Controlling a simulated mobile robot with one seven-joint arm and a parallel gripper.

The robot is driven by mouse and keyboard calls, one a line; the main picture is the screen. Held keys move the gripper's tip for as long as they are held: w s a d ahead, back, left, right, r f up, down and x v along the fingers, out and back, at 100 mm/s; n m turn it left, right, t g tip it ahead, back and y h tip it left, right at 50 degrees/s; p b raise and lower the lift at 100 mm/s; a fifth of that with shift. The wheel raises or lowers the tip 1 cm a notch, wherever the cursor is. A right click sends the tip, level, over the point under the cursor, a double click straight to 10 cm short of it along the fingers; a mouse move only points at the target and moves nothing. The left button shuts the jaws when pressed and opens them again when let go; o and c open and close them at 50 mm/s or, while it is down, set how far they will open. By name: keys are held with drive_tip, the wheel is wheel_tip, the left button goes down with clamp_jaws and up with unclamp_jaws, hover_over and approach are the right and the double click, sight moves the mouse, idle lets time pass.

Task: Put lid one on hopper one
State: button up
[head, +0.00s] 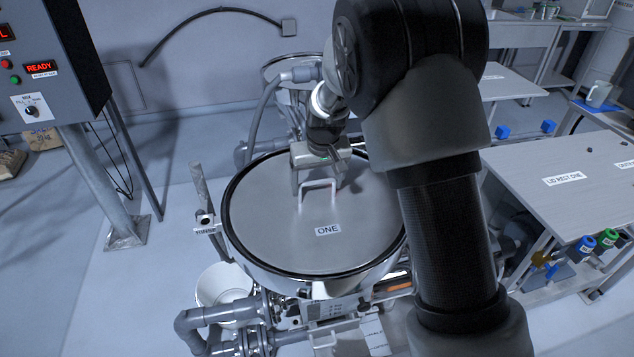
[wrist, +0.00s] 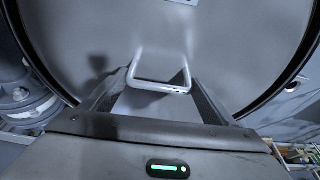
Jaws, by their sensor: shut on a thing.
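Lid one (head: 275,220) is a round grey metal disc with a label reading ONE and a raised bar handle (head: 318,184). It covers the mouth of hopper one (head: 350,288), a shiny steel vessel, and looks level and roughly centred inside a dark rim. I cannot tell whether it rests fully on the hopper or is slightly above it. My gripper (head: 318,178) is at the handle, shut on it. In the wrist view the fingers (wrist: 160,82) lie at both ends of the handle (wrist: 162,88). My arm hides the right edge of the lid.
A table labelled LID REST ONE (head: 565,180) stands to the right with its top bare there. A control box reading READY (head: 40,68) stands at left on a post. A white bucket (head: 224,285) and pipes (head: 205,318) are below the hopper. Another vessel stands behind.

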drive_tip(key=shift+w+f, duration=0.1)
drive_tip(key=shift+f, duration=0.15)
drive_tip(key=o, duration=2.1)
drive_tip(key=shift+f, duration=0.1)
